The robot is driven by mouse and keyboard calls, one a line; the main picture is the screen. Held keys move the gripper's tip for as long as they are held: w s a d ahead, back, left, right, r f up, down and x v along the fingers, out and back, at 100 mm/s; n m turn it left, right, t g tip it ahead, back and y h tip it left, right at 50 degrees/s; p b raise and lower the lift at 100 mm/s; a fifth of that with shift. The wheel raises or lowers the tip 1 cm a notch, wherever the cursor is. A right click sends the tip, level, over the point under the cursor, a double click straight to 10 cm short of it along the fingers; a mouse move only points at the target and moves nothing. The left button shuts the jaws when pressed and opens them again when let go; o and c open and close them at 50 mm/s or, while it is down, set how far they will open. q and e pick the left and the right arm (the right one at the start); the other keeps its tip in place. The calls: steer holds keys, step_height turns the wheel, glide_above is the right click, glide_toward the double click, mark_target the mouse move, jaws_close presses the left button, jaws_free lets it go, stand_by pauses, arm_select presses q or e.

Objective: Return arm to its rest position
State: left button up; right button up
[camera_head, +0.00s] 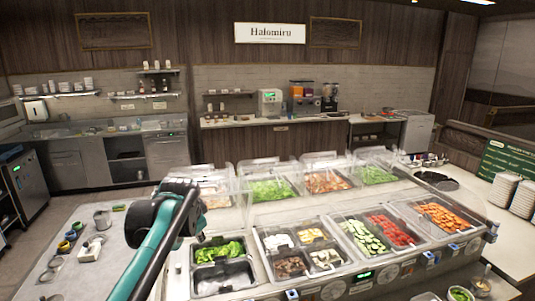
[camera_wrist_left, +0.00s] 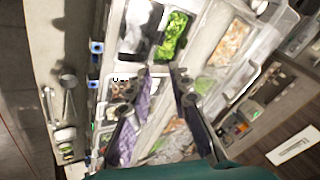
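My left arm (camera_head: 160,245) reaches in from the bottom left of the head view, teal and black, over the front left of the food counter. My left gripper shows in the left wrist view (camera_wrist_left: 160,78) with its two dark fingers apart and nothing visible held between them. It hangs above the counter near the lettuce pan, which shows in the head view (camera_head: 218,252) and in the left wrist view (camera_wrist_left: 173,38). In the head view the gripper is mostly hidden by my own arm. My right arm and gripper are in neither view.
The food counter holds pans of cucumber (camera_head: 364,237), tomato (camera_head: 392,230) and carrot (camera_head: 440,216), with clear guards behind. A grey side table (camera_head: 70,275) at the left bears a metal cup (camera_head: 102,219) and small containers. Plates (camera_head: 503,190) are stacked at the right.

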arm_select(q)
steer(key=s+d+f+n+b, duration=0.1)
steer(key=s+f+n+b, duration=0.3)
steer(key=s+f+b, duration=0.4)
steer(key=s+d+f+n+h+b, duration=0.1)
steer(key=s+f+n+b, duration=0.3)
steer(key=s+f+b, duration=0.5)
steer(key=s+f, duration=0.5)
steer(key=f, duration=0.4)
steer(key=s+f, duration=0.6)
steer(key=f, duration=0.4)
steer(key=shift+s+d, duration=0.15)
steer(key=shift+d, duration=0.2)
